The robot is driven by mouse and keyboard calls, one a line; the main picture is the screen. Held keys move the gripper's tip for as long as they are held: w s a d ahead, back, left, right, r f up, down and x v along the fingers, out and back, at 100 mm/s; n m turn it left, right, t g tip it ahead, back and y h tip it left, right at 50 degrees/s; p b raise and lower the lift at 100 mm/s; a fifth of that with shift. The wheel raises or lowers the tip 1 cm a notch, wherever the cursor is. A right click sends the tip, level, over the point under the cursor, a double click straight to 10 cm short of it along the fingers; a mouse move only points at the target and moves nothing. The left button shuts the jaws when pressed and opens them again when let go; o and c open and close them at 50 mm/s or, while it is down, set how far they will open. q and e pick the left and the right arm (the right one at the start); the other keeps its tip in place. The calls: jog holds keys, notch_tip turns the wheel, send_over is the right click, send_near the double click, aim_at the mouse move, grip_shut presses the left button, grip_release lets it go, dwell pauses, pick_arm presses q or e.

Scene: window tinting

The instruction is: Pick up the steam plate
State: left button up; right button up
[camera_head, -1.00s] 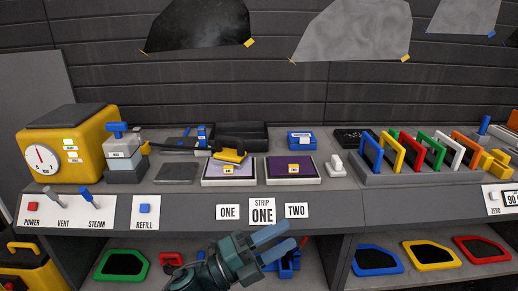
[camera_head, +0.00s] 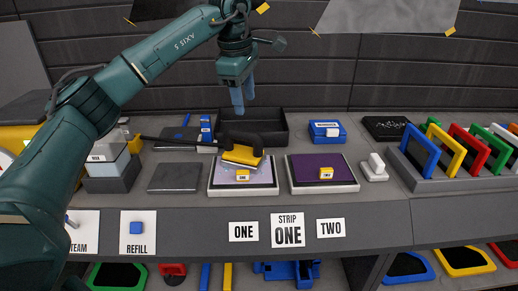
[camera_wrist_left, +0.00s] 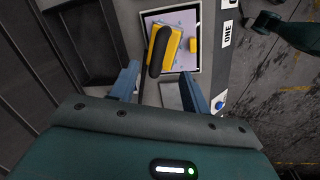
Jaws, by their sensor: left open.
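The steam plate (camera_head: 242,155) is a yellow block with a black handle, joined to a dark hose or rod running left. It rests tilted on the pale pad marked ONE (camera_head: 262,187). My left gripper (camera_head: 244,104) is open and empty, fingers pointing down, above and apart from the plate. In the left wrist view the steam plate (camera_wrist_left: 172,52) lies just beyond the open fingertips (camera_wrist_left: 159,74), with its black handle towards the camera. My right gripper does not show in the head view.
A black open tray (camera_head: 273,128) stands behind the plate. A purple pad marked TWO (camera_head: 320,187) is to the right, with a blue box (camera_head: 327,132) behind it. A flat grey slab (camera_head: 175,177) lies left. Colored frames (camera_head: 450,152) stand at the right.

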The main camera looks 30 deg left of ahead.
aim_at(245, 135)
pick_arm(q)
jog(key=f, duration=0.4)
jog(key=w+a+f, duration=0.1)
jog(key=f, duration=0.3)
jog(key=w+f+p, duration=0.1)
jog(key=f, duration=0.3)
jog(key=shift+a, duration=0.15)
grip_shut()
dwell(0.3)
jog(key=shift+r, duration=0.1)
